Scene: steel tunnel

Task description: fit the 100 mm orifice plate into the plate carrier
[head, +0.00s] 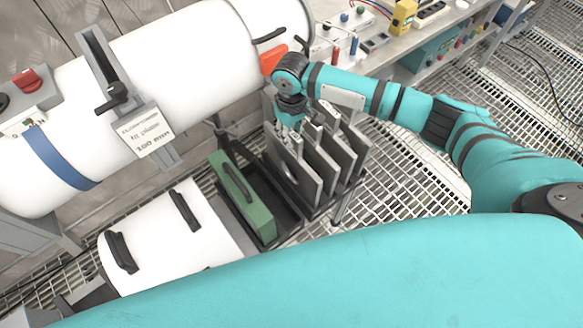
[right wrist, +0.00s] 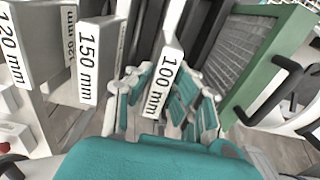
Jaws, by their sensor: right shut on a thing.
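My right gripper (head: 290,117) is shut on the 100 mm orifice plate (head: 287,165), the grey plate at the near left end of a plate rack. In the right wrist view the fingers of the gripper (right wrist: 165,103) close on either side of the plate's tab marked "100 mm" (right wrist: 168,80). The plate stands upright with a round hole in it; I cannot tell whether it has lifted. A grey upright frame (head: 98,62) with a black handle, probably the plate carrier, crosses the white pipe; a sign below it (head: 146,131) reads 100 mm. My left gripper is not in view.
Other plates (head: 335,150) stand close beside the held one; tabs marked 150 mm (right wrist: 87,60) and 120 mm (right wrist: 14,45) show. A green-framed filter (head: 243,195) stands left of the rack. A white cover (head: 172,240) with black handles lies lower left. A workbench (head: 405,45) is behind.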

